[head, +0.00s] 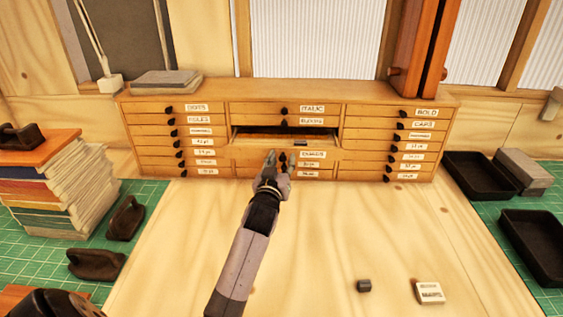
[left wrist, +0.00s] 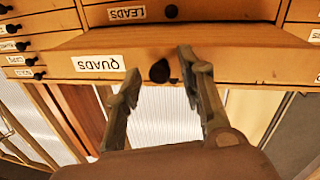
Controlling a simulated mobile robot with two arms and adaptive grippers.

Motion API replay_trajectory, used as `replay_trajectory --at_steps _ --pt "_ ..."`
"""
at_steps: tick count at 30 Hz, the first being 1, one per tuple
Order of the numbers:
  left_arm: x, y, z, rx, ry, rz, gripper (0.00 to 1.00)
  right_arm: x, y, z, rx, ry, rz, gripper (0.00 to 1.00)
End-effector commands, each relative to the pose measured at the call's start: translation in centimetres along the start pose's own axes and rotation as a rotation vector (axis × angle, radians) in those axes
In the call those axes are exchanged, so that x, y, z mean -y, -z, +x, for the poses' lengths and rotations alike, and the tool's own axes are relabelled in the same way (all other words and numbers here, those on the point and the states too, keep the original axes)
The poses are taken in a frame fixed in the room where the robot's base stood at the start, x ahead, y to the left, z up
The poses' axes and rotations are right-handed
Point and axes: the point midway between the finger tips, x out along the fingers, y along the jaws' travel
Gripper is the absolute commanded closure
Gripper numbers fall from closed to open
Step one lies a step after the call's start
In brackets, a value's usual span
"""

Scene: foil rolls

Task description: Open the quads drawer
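The quads drawer (head: 262,154) is in the middle column of the wooden type cabinet (head: 145,133). It stands partly pulled out, with a dark opening above its front. In the left wrist view its front (left wrist: 250,65) carries a QUADS label (left wrist: 98,63) and a dark round knob (left wrist: 159,71). My left gripper (head: 277,158) is at this drawer front. Its two fingers (left wrist: 157,65) are apart, one on each side of the knob, with visible gaps. Whether either touches the drawer front I cannot tell. My right gripper is in neither view.
The wooden board (head: 400,240) before the cabinet is mostly clear, with a small dark block (head: 364,286) and a white labelled box (head: 429,292). Stacked books (head: 60,190) stand left; black trays (head: 480,176) lie right.

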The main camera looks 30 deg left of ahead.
Motion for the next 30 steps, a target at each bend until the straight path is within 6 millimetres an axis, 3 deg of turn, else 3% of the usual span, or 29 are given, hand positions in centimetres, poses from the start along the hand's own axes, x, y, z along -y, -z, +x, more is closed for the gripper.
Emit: replay_trajectory --at_steps 11,24,30 --pt "0.0 -0.1 -0.7 0.002 0.0 0.0 0.63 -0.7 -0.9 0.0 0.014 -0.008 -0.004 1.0" --pt "0.0 -0.1 -9.1 0.002 0.001 -0.002 0.63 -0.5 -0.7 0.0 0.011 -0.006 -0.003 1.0" --pt "0.0 -0.1 -11.5 0.002 0.001 0.0 0.63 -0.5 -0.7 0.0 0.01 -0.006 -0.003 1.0"
